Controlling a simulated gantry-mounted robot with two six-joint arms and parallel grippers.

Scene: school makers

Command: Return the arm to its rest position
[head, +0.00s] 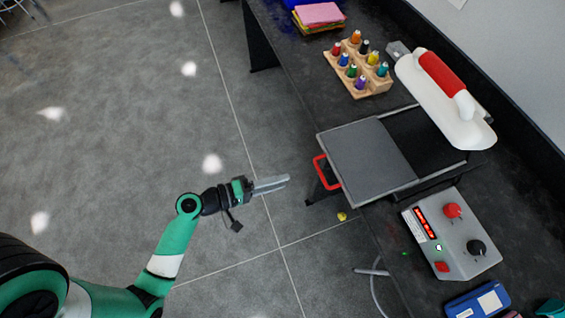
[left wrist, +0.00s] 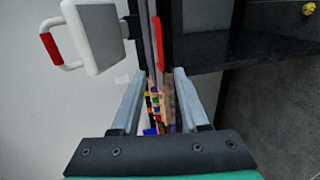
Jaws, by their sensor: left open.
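My left arm comes in from the lower left in the head view, green and white with black joints. Its gripper (head: 270,185) is over the grey floor, left of the bench and apart from the red-handled tray (head: 362,158). In the left wrist view the two grey fingers (left wrist: 155,95) stand apart with nothing held between them. The right gripper is in neither view.
The dark bench (head: 292,62) runs down the right side. On it are a white press head (head: 425,95) with a red handle, a wooden block of coloured bottles (head: 366,88) and a grey control box (head: 470,240). The floor (head: 110,130) at left is clear.

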